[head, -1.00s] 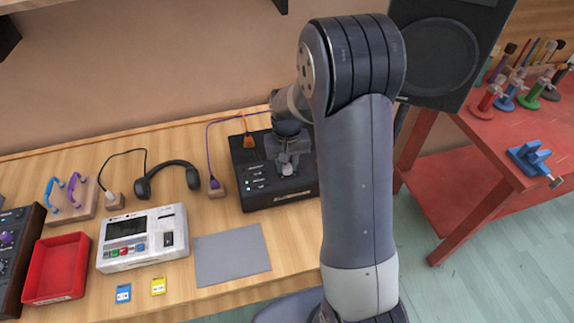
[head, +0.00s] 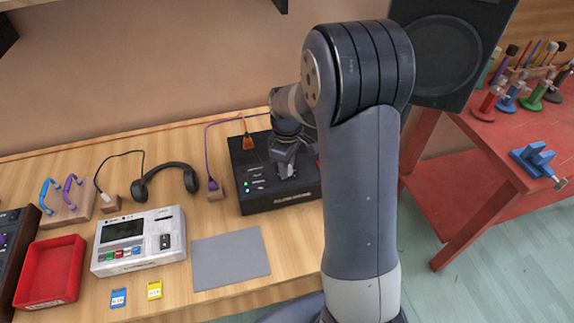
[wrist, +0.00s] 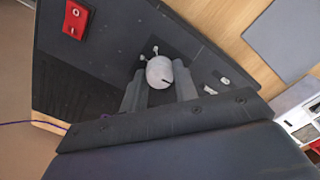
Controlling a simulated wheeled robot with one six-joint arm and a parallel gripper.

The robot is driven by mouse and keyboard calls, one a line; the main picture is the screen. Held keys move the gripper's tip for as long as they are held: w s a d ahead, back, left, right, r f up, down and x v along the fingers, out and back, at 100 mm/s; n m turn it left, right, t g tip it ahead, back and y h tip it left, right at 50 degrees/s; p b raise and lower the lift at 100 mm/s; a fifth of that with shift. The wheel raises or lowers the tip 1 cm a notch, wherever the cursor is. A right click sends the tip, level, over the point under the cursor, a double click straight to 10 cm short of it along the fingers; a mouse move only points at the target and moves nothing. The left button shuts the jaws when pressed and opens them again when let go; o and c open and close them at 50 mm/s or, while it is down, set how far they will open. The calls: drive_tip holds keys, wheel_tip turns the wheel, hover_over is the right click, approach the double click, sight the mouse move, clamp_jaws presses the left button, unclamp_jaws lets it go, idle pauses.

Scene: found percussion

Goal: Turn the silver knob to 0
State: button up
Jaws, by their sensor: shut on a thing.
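The silver knob (wrist: 160,72) sits on the black box (head: 292,203) and shows in the wrist view as a rounded pale knob with a short dark mark at its lower right edge. My gripper (wrist: 160,90) is shut on the knob, with one finger on each side of it. In the head view my gripper (head: 286,168) is down on the box's top, and it hides the knob there. I cannot read any numbers around the knob.
A grey mat (head: 231,259), a white recorder (head: 138,242), headphones (head: 166,179) and a red tray (head: 50,272) lie to the left. A speaker (head: 440,50) stands to the right.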

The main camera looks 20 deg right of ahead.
drive_tip(key=n, duration=0.4)
drive_tip(key=shift+n+b, duration=0.35)
drive_tip(key=shift+n, duration=1.45)
drive_tip(key=o, duration=1)
wheel_tip(320, 180, up, 11)
drive_tip(key=shift+f, duration=0.1)
wheel_tip(320, 180, down, 11)
